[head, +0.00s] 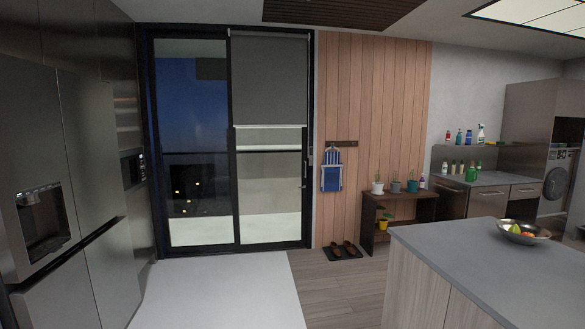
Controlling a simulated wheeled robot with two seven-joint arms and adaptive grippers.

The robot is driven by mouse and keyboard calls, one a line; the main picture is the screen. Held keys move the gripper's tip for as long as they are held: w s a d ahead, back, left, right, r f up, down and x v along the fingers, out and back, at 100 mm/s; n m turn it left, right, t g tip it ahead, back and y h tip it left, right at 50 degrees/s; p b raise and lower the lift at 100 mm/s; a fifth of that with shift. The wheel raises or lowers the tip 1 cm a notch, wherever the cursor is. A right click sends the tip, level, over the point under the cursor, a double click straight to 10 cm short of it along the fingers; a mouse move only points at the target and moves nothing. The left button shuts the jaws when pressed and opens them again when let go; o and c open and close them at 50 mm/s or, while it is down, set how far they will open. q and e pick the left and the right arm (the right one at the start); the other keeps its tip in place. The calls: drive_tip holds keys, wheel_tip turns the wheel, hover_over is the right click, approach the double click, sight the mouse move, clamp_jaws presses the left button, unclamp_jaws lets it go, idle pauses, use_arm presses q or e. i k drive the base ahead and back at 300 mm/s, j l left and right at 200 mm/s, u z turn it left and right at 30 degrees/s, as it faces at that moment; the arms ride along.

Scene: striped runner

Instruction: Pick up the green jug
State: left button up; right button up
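A small green vessel (471,174), which looks like the green jug, stands on the grey counter (490,181) against the back right wall. It is far off and small, so its handle and spout are hard to make out. Neither of my grippers shows in the head view.
A grey-topped island (450,245) with a metal fruit bowl (523,232) fills the front right. A dark plant bench (425,210) and shoes on a mat (343,251) stand by the wood panelling. The fridge (60,180) is at left. Floor (335,290) is clear between.

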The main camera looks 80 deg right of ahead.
sight(470, 173)
drive_tip(key=z, duration=4.1)
drive_tip(key=i+j+u, duration=0.25)
drive_tip(key=i+u, duration=0.65)
